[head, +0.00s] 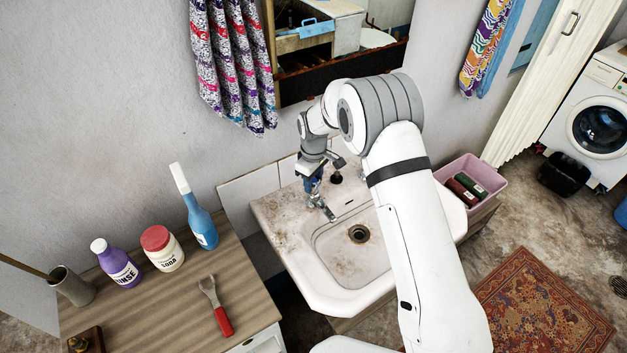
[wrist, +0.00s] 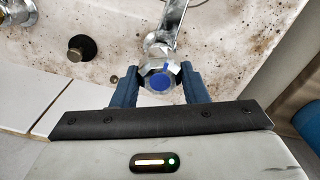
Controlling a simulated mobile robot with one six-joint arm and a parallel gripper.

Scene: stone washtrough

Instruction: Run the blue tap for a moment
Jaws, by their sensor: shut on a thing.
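The blue tap (wrist: 160,79) has a chrome knob with a blue disc on its top, seen in the wrist view between my gripper's two blue fingers. My gripper (wrist: 156,88) is shut on this knob. The tap's chrome spout (wrist: 172,22) reaches out over the stained trough (head: 276,221). In the head view the spout (head: 326,210) shows below my gripper (head: 312,186), and the knob is mostly hidden by it. I cannot make out any water coming from the spout.
A second, dark-topped fitting (wrist: 81,48) stands beside the tap. A wooden counter (head: 175,300) at left carries a blue bottle (head: 203,228), a soda jar (head: 163,249), a purple rinse bottle (head: 117,265) and a red-handled tool (head: 221,318). A pink bin (head: 480,165) stands right of the trough.

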